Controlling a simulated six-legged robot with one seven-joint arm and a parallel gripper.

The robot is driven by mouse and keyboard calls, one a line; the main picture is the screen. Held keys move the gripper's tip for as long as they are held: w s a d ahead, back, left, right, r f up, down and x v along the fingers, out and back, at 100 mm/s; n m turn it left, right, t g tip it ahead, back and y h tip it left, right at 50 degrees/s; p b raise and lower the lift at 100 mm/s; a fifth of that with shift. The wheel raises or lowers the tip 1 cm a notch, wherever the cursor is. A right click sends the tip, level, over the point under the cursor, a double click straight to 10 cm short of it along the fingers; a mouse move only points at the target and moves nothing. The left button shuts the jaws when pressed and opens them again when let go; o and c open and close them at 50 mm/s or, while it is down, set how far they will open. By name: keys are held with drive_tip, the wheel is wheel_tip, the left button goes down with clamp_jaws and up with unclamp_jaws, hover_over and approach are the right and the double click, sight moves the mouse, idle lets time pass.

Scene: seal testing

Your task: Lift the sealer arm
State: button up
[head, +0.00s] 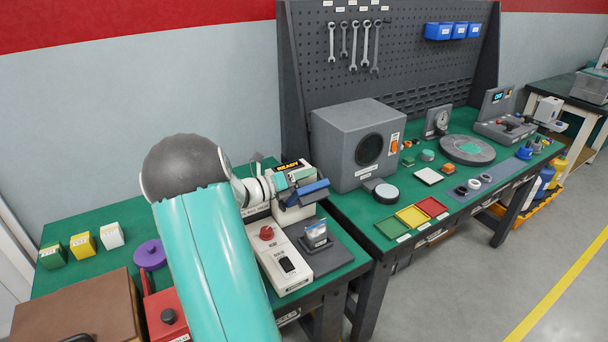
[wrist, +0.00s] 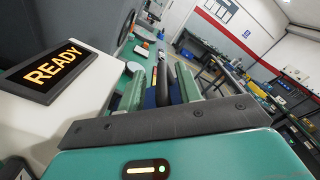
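The sealer (head: 285,262) is a pale machine on the green bench, with a red knob, a black switch and a lit READY display. That display (wrist: 48,72) fills the left of the wrist view on a white housing. My gripper (head: 303,188) is at the sealer's upper end, beside the display, among blue and dark bars. The wrist view shows its fingers (wrist: 165,88) apart, with a dark rounded bar (wrist: 182,80) by the right finger. I cannot tell whether they touch the sealer arm, which is largely hidden by my gripper.
A clear pouch in a holder (head: 315,236) stands right of the sealer. A grey chamber (head: 357,143) stands close behind on the right bench. Green, yellow and white blocks (head: 82,244), a purple disc (head: 150,254) and a red box (head: 168,316) are at left.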

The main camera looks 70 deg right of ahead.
drive_tip(key=shift+s+r, duration=0.1)
drive_tip(key=shift+s, duration=0.05)
drive_tip(key=v, duration=1.3)
drive_tip(key=shift+w+a, duration=0.25)
drive_tip(key=shift+a, duration=0.05)
